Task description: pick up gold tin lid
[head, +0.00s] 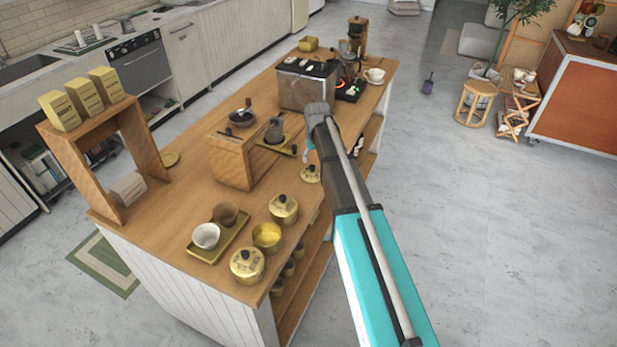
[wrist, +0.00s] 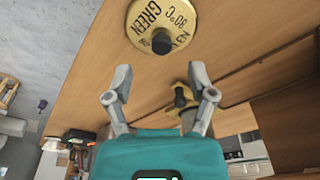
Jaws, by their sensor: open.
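A round gold tin lid (wrist: 161,24) with a dark knob and the lettering "GREEN 80°C" lies flat on the wooden counter in the wrist view. In the head view a gold lid (head: 311,174) lies near the counter's right edge, just below my arm's end. My gripper (wrist: 160,82) is open and empty. In the wrist view the lid is above its fingertips, apart from them. In the head view my arm hides most of the gripper. An open gold tin (head: 267,238) stands between two lidded gold tins (head: 284,209) (head: 247,266).
A tray (head: 234,239) with two cups sits left of the tins. A metal box (head: 305,88) is behind. Bare counter lies left of the lid.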

